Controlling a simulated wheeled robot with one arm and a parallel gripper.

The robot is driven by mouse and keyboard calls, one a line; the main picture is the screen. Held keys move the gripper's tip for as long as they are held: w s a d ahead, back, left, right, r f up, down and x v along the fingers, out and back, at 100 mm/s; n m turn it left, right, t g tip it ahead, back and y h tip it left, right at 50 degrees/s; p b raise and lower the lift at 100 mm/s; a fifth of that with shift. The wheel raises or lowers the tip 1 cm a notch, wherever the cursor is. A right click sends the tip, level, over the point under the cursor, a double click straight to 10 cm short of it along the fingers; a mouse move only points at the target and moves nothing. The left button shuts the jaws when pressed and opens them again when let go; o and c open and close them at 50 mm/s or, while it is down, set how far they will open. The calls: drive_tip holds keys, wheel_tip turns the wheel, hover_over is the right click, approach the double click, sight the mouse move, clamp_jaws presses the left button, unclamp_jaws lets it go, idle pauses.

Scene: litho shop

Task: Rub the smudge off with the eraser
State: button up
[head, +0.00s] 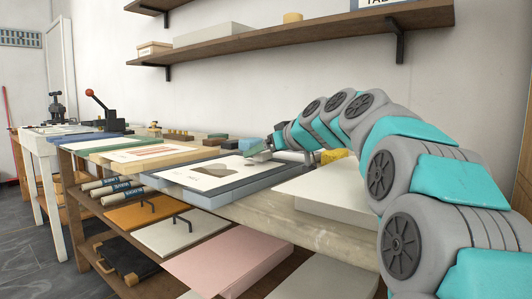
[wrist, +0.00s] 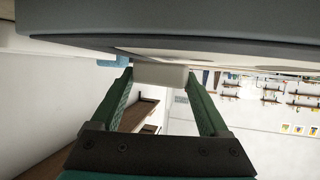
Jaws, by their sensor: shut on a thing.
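My gripper (head: 261,152) reaches in from the right, low over the right end of a grey slab (head: 236,191) that carries a white printed sheet (head: 190,183). In the wrist view my gripper (wrist: 161,78) has its two green fingers on either side of a pale block, the eraser (wrist: 160,74), and is shut on it. The eraser is close to the sheet's surface; I cannot tell whether it touches. Dark marks (head: 222,172) show on the sheet left of my gripper. I cannot tell which of them, if any, is the smudge.
A blue block (head: 248,143) stands just behind my gripper. A thick pale slab (head: 322,192) lies to the right, with a yellow block (head: 334,155) behind it. Another printed slab (head: 140,154) lies to the left. Wooden shelves (head: 300,33) run along the wall above.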

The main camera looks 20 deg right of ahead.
sight(237, 158)
drive_tip(key=shift+w+a, duration=0.7)
drive_tip(key=shift+w, duration=0.25)
drive_tip(key=shift+w+a+f, duration=0.15)
drive_tip(key=shift+w+a, duration=0.6)
drive_tip(key=shift+w, duration=0.3)
drive_tip(key=shift+w+a+r, duration=0.25)
drive_tip(key=shift+r, duration=0.1)
drive_tip(key=shift+w+d+r, duration=0.1)
drive_tip(key=shift+d+r, duration=0.05)
drive_tip(key=shift+w+a+f+p, duration=0.25)
drive_tip(key=shift+w+a+p, duration=0.15)
drive_tip(key=shift+w+a, duration=0.8)
drive_tip(key=shift+w+a+f, duration=0.1)
drive_tip(key=shift+f, duration=0.2)
drive_tip(key=shift+d+r+p, duration=0.15)
drive_tip(key=shift+r+p, duration=0.8)
drive_tip(key=shift+r, duration=0.65)
drive_tip(key=shift+d+r+p, duration=0.1)
drive_tip(key=shift+r+p, duration=0.8)
drive_tip(key=shift+r, duration=0.65)
